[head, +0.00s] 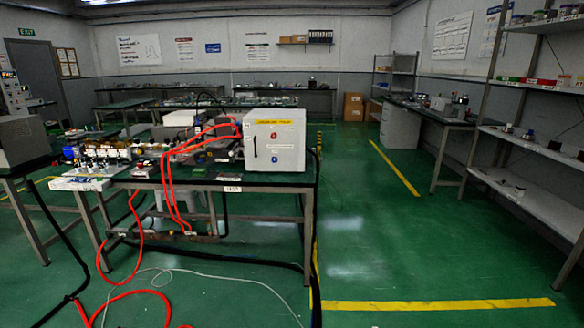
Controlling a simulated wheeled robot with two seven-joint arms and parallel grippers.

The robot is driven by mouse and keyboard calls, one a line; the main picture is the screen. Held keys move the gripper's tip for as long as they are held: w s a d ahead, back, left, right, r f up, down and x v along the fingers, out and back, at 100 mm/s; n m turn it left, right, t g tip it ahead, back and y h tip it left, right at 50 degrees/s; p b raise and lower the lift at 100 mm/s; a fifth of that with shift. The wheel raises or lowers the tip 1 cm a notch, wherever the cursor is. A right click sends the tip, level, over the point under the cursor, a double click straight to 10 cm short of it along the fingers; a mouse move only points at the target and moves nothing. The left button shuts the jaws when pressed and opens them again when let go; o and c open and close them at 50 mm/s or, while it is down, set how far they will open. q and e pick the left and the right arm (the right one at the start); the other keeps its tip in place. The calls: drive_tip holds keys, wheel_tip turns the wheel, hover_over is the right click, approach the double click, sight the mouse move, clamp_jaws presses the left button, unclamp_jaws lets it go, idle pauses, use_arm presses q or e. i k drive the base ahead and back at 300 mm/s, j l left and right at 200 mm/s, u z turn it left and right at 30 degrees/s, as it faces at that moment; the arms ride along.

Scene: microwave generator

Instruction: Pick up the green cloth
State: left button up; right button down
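I cannot make out a green cloth in the head view. A small green item (508,78) lies on the upper right shelf, too small to tell what it is. The workbench (262,186) at the centre left has a dark green top, crowded with equipment. Neither of my grippers is in view.
A white cabinet (275,140) stands on the workbench. Red hoses (172,200) hang from it to the floor, where a red coil (135,293) and a pale cable lie. A shelf rack (535,150) is at the right. The green floor (400,245) between is clear.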

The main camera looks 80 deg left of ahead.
sight(197, 173)
drive_tip(key=u, duration=3.45)
